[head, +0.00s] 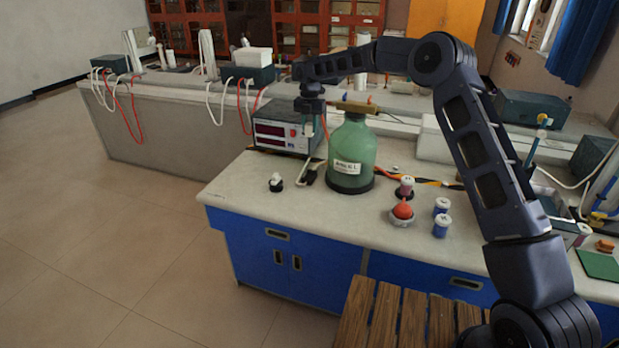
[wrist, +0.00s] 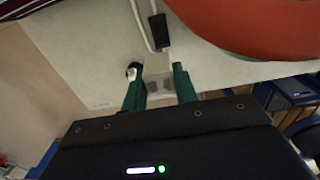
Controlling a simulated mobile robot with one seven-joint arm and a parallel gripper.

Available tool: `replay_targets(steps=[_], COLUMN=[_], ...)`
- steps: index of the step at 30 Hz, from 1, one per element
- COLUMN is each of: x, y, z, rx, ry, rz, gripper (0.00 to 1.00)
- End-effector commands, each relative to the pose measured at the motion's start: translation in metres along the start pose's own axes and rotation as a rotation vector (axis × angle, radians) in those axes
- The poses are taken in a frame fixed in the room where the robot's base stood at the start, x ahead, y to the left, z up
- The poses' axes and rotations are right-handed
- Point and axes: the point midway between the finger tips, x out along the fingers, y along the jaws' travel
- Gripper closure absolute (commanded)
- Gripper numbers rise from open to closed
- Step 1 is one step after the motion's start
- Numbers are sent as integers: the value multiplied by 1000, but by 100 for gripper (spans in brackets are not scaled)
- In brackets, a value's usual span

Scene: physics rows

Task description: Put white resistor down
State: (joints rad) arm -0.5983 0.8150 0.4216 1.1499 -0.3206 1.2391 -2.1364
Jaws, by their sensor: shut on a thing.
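My gripper (head: 309,128) hangs over the lab bench, in front of the grey power supply and just left of the big green bottle in the head view. In the wrist view its two green fingers (wrist: 158,88) are shut on a pale, box-shaped thing, which I take to be the white resistor (wrist: 157,66). It is held above the pale bench top (head: 240,178); the gap beneath it is hard to judge. In the head view the held thing is too small and dark against the power supply to make out.
The green bottle (head: 352,150) stands close to my gripper's right. The power supply (head: 285,131) is behind. A small black-and-white item (head: 276,183) stands near the front left, and a black piece with a white cable (wrist: 158,32) lies nearby. The bench's left front is mostly clear.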

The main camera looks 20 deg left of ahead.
Motion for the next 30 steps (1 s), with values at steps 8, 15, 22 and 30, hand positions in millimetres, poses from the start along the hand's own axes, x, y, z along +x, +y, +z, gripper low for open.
replay_targets(steps=[8, 15, 22, 30], x=[54, 106, 145, 161], y=[0, 0, 0, 0], z=[-1, -1, -1, 0], rx=[-1, -1, -1, -1], ry=[2, 2, 1, 1], rz=[-2, -2, 0, -1], gripper=[94, 94, 94, 94])
